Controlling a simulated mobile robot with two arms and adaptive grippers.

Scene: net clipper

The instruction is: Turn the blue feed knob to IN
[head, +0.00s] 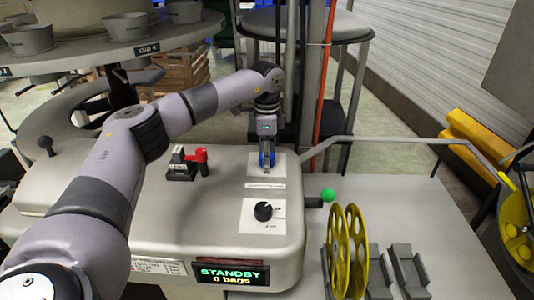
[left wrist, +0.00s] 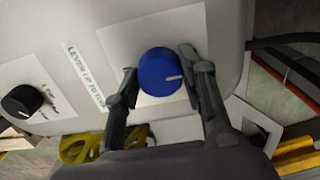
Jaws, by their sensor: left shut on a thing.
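The blue feed knob (left wrist: 158,72) sits on a white plate on the machine top, with a pale pointer line on its face. My left gripper (left wrist: 160,84) has its two fingers on either side of the knob, shut on it. In the head view, the left gripper (head: 266,162) reaches down onto the blue knob (head: 261,159), which is mostly hidden by the fingers. The IN marking cannot be read in either view. My right gripper is not in view.
A black knob (head: 263,211) on a white plate sits nearer. A red-handled switch (head: 200,156) is to the left. A green-tipped lever (head: 327,195) sticks out at the right, beside yellow reels (head: 346,250). The display (head: 232,275) reads STANDBY, 0 bags.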

